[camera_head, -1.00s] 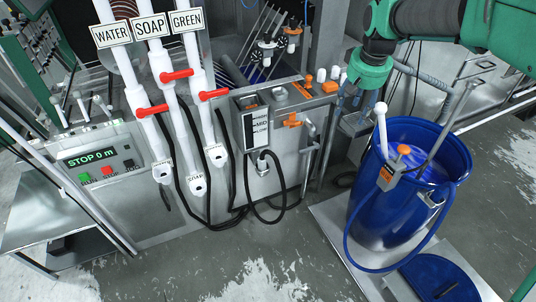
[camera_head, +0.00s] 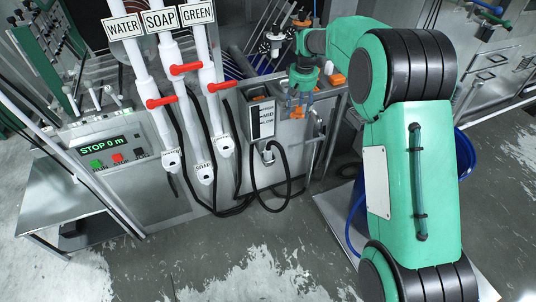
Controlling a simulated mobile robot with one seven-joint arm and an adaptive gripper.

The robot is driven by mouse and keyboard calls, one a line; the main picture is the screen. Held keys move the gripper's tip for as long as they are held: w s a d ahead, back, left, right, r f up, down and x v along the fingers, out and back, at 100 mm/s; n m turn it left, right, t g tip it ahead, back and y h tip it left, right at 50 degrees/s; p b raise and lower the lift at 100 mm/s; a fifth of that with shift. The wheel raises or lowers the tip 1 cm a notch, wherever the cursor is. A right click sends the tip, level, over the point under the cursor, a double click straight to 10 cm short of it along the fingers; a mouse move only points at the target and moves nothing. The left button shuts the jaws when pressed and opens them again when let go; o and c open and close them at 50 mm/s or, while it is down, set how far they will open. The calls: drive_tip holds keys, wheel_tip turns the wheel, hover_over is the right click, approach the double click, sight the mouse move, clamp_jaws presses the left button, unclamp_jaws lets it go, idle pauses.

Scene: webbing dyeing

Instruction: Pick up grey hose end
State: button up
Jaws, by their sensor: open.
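A black hose (camera_head: 288,178) loops down from a small light-grey fitting (camera_head: 267,152) on the front of the metal cabinet, below the level gauge. This fitting is the only grey hose end I can make out, and I cannot tell for sure that it is the task's one. My gripper (camera_head: 298,108) is open and points down, in front of the cabinet's top edge. It is above and to the right of the grey fitting, apart from it. An orange handle (camera_head: 297,113) shows between or behind the fingers; I cannot tell if they touch it.
White WATER, SOAP and GREEN pipes with red valve handles (camera_head: 186,69) stand left of the gripper. A control panel (camera_head: 99,150) reads STOP 0 m. My arm hides most of the blue barrel (camera_head: 465,155) at right. The floor in front is clear.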

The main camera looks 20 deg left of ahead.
drive_tip(key=n+g+p, duration=0.1)
drive_tip(key=n+p, duration=0.1)
hover_over(268, 149)
wheel_tip(268, 149, down, 16)
drive_tip(key=shift+f+h, duration=0.3)
drive_tip(key=shift+f, duration=0.35)
drive_tip(key=shift+f, duration=0.1)
drive_tip(key=shift+f+b, duration=0.3)
drive_tip(key=shift+f, duration=3.9)
drive_tip(key=shift+f+b, duration=0.4)
drive_tip(key=shift+f, duration=2.2)
clamp_jaws()
